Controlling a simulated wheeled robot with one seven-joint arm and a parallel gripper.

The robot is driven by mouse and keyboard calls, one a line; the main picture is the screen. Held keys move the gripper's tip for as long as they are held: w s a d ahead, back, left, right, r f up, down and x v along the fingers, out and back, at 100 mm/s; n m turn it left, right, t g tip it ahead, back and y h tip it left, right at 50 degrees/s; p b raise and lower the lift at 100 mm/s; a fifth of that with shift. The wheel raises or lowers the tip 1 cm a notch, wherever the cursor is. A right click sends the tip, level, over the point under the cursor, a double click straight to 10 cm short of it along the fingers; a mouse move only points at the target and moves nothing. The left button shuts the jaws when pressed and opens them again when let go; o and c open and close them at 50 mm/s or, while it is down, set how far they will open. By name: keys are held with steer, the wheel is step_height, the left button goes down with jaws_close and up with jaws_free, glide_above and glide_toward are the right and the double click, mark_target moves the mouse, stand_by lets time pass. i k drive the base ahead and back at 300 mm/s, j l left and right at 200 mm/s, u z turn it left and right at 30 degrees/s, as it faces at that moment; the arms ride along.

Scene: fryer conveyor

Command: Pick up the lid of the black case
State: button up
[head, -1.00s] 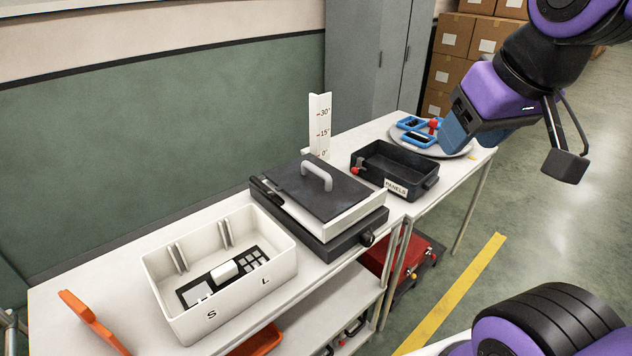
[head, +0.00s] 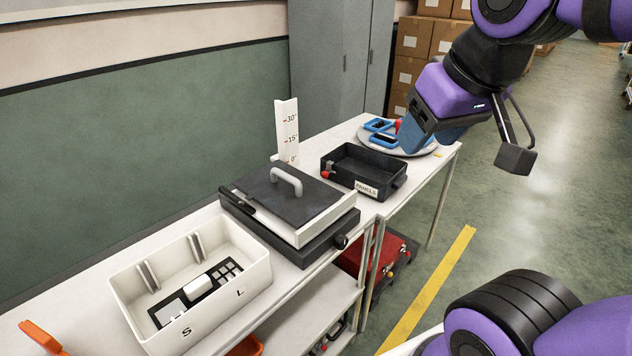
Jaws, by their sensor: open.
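The black case (head: 312,246) sits on the near table, with a white middle section showing between its dark base and its top. Its lid (head: 262,190) is a flat dark plate with a pale grey arched handle (head: 290,178). The lid lies closed or nearly so, with a slight tilt. My gripper (head: 425,140) has blue fingers. It is open and empty, in the air to the right of the case, in front of the round plate. The gap between its fingers is partly hidden by the view angle.
A black tray marked PANELS (head: 398,184) stands right of the case. A round plate (head: 425,150) with blue frames lies beyond. A white bin marked S and L (head: 255,275) stands left. An upright angle scale (head: 287,130) rises behind the case. Red equipment (head: 360,262) sits below.

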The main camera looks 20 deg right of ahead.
mark_target(296, 196)
steer(key=i+l+u, duration=0.15)
steer(key=u, duration=0.25)
steer(key=i+l+u, duration=0.15)
steer(key=u, duration=0.3)
steer(key=i+l+u, duration=0.1)
steer(key=l+u, duration=0.15)
steer(key=u, duration=0.15)
